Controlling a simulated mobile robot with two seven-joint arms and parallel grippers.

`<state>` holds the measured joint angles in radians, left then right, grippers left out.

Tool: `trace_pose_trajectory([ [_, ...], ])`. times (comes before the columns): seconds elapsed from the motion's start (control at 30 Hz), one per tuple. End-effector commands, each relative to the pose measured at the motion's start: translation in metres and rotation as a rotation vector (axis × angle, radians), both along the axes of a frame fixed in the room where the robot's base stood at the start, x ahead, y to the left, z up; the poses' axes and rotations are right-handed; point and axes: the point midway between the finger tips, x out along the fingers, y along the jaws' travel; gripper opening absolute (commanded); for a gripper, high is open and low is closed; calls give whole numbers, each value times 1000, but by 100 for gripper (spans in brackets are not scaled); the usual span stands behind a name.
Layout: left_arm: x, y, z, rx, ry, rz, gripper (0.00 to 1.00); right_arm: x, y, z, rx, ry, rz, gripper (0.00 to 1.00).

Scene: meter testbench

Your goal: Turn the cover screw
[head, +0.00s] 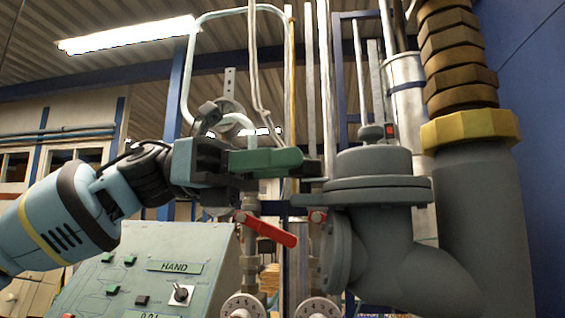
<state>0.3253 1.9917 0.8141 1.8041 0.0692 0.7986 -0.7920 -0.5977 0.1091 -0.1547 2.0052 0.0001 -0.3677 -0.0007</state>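A grey flanged housing (375,200) stands right of centre, with a domed round cover (372,162) on top. The finger gap is not clear from this side. My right gripper is out of view.
A red lever (270,230) sits on a thin pipe below my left gripper. Two round dials (243,305) (317,306) are at the bottom. A control panel (150,270) stands lower left. A thick grey pipe with a yellow nut (470,128) stands right of the housing.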

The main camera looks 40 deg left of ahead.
Motion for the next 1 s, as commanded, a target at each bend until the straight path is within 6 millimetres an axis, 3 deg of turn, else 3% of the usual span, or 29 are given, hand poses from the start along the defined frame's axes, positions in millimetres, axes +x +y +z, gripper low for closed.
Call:
trace_pose_trajectory([
  [0.03, 0, 0, 0, 0, 0, 0, 40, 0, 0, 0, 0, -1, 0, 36],
  [0.13, 0, 0, 0, 0, 0, 0, 53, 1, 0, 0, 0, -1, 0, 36],
  [0.47, -1, 3, 0, -1, 0, 1, 53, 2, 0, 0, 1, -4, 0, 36],
  [1.0, -23, 69, 0, -2, -1, 2, 53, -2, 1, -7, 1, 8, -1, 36],
])
